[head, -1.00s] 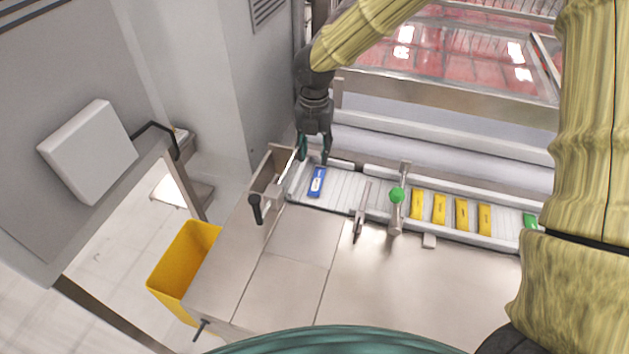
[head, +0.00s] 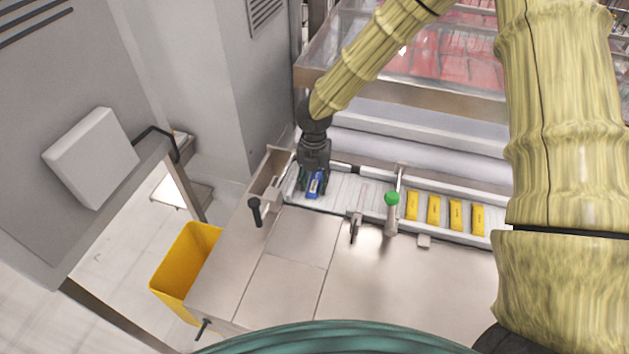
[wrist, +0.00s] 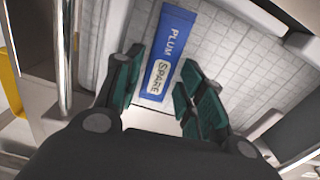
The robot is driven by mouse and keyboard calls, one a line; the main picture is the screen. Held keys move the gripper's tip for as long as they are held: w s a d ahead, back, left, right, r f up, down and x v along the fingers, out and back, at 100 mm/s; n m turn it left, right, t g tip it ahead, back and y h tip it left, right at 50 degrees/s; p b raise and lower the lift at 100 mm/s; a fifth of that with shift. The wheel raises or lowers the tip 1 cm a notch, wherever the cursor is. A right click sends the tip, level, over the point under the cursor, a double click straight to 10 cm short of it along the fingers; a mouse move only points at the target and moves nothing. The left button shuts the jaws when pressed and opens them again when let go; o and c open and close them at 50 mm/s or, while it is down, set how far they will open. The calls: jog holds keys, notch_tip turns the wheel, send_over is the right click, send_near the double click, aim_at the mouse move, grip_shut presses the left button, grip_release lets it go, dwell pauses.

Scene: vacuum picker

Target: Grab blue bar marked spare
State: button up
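The blue bar (head: 315,185) lies on the left end of the white conveyor (head: 343,191). In the wrist view the bar (wrist: 176,42) shows the words "PLUM" and "SPARE" on its face. My gripper (head: 314,187) is low over the bar in the head view. In the wrist view my gripper (wrist: 158,90) is open, with a green-padded finger on each side of the bar's near end. A gap shows between the bar and the left finger; the right finger is close to the bar, and I cannot tell whether it touches.
Several yellow bars (head: 433,210) lie farther right on the conveyor, beyond a post with a green ball (head: 392,198). A metal gate (head: 356,224) stands between. A black-handled lever (head: 255,209) is at the left, and a yellow bin (head: 187,262) stands below.

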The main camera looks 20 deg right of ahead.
jog(key=shift+f, duration=0.25)
jog(key=c, duration=0.7)
jog(key=shift+r, duration=0.15)
